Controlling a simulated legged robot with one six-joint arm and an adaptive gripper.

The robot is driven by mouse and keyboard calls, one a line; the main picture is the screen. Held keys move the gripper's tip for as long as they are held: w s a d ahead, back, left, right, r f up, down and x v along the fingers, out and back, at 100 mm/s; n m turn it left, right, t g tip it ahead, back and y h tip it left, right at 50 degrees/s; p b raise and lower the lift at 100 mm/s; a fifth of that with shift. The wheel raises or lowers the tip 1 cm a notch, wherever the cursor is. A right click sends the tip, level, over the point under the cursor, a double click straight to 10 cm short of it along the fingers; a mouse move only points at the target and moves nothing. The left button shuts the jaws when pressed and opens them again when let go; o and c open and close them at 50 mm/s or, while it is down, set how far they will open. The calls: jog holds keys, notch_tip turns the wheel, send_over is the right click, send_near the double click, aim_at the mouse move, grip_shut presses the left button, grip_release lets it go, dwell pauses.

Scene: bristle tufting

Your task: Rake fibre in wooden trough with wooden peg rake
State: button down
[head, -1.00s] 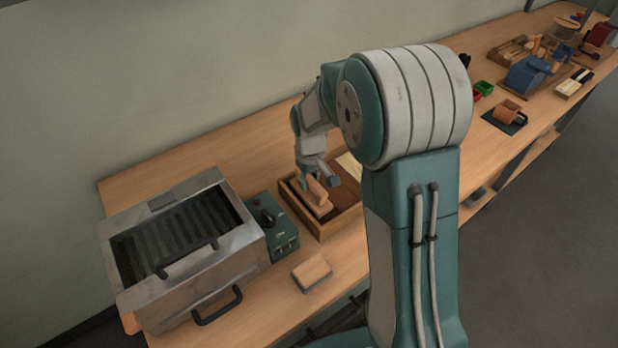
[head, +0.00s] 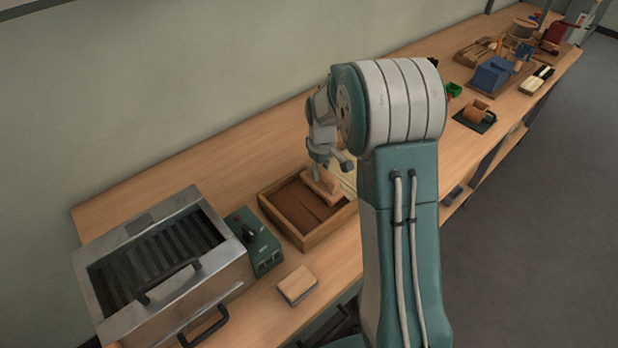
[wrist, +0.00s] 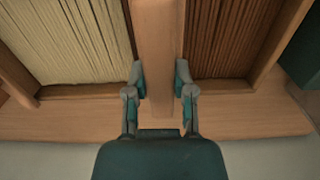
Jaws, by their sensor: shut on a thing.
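The wooden trough (head: 284,226) stands on the bench and holds brown fibre (head: 297,207) on one side and pale fibre (head: 349,181) on the other. My gripper (head: 318,172) is shut on the wooden peg rake (head: 324,187), over the trough near the border of the two fibres. In the wrist view my gripper (wrist: 160,76) has a finger on each side of the rake (wrist: 157,45). Pale fibre (wrist: 65,40) lies left of it and brown fibre (wrist: 228,38) right. The rake's pegs are hidden, so I cannot tell whether they touch the fibre.
A metal box with a slatted top and black handles (head: 165,260) stands at the left. A green control box (head: 252,243) sits between it and the trough. A small wood-topped block (head: 297,285) lies in front. Several tools and a blue device (head: 492,75) are farther right.

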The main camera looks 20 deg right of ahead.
jog(key=w+d, duration=0.3)
jog(key=d, duration=0.5)
jog(key=w+d, duration=0.4)
jog(key=d, duration=0.5)
jog(key=s+a, duration=0.5)
jog(key=a, duration=0.8)
jog(key=s+a, duration=0.6)
jog(key=a, duration=0.8)
jog(key=shift+s+a, duration=0.15)
jog(key=w+d, duration=0.3)
jog(key=d, duration=0.6)
jog(key=w+d, duration=0.4)
jog(key=d, duration=0.5)
jog(key=w+d, duration=0.4)
jog(key=d, duration=0.5)
jog(key=shift+w+d, duration=0.15)
jog(key=shift+d, duration=0.15)
